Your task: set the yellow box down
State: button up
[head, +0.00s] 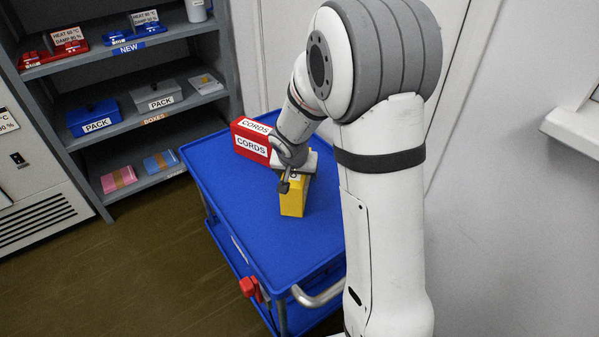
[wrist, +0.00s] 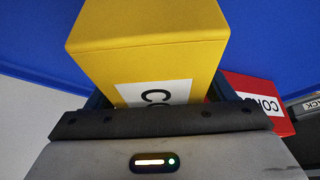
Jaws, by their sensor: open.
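The yellow box (head: 293,201) stands on the blue top of the cart (head: 240,210), near the cart's middle. My gripper (head: 290,183) is at the box from above and behind, with its jaws open around the box. In the wrist view the yellow box (wrist: 150,45) fills the space in front of the gripper (wrist: 155,100), and part of its white label shows. The fingertips are mostly hidden by the box and the gripper body.
A red box labelled CORDS (head: 251,140) stands on the cart just behind and left of the yellow box. Grey shelves (head: 140,115) with boxes stand at the left. The cart's front left top is clear. A wall is at the right.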

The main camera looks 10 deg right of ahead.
jog(key=shift+r, duration=0.1)
jog(key=shift+r+p, duration=0.3)
jog(key=p+v, duration=0.2)
jog(key=v, duration=0.9)
jog(key=shift+s, duration=0.2)
jog(key=s+d+r+n+g+y, duration=0.1)
jog(key=s+r+n, duration=0.1)
jog(key=s, duration=0.8)
jog(key=s+d+r+n+g, duration=0.1)
jog(key=s+r+n, duration=0.1)
jog(key=s, duration=0.9)
jog(key=shift+s+d+n+g+y, duration=0.2)
jog(key=shift+n+g+y, duration=0.1)
jog(key=shift+g+y, duration=0.1)
jog(key=shift+r+p, duration=0.1)
jog(key=shift+p, duration=0.2)
